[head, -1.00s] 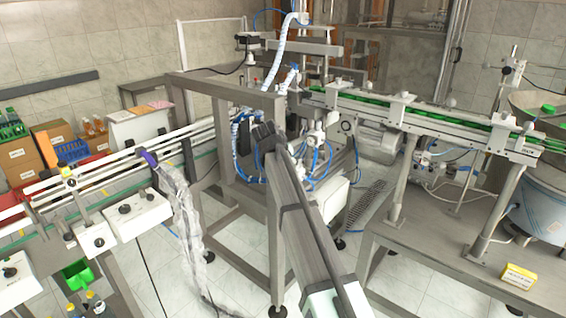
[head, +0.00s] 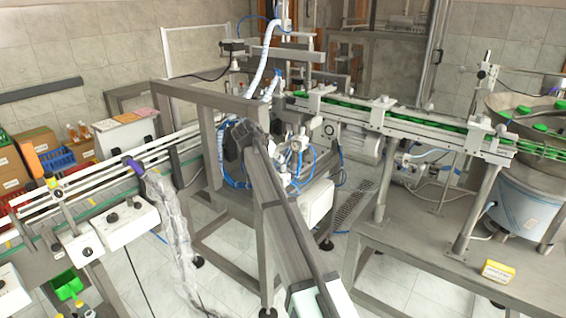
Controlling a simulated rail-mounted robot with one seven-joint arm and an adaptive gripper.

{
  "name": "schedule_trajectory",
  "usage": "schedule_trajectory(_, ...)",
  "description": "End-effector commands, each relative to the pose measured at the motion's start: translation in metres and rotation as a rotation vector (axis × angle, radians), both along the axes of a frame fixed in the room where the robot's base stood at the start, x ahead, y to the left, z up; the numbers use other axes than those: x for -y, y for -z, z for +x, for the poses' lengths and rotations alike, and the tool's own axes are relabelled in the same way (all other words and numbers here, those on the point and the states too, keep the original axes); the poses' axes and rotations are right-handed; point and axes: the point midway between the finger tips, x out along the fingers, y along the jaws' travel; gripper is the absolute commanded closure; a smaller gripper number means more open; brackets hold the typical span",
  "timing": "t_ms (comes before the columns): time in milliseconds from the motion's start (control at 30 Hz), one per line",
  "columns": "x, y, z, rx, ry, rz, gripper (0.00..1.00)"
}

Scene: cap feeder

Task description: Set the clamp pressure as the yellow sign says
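A small round white face (head: 328,129), perhaps a gauge, shows on the machine behind the arm. No reading is legible. I cannot pick out the clamp pressure regulator for certain.
A grey frame (head: 212,95) and blue hoses surround the machine. A conveyor with green caps (head: 425,119) runs right to a feeder bowl (head: 530,190). Control boxes (head: 128,222) line the left conveyor.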

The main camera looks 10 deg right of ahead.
Motion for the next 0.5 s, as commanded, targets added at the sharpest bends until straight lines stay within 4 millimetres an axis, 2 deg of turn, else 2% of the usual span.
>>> schedule_trajectory(200,0.020,0.028,0.024,-0.003,0.001,0.000,0.61)
schedule_trajectory(500,0.038,0.057,0.045,-0.001,0.000,0.001,0.61)
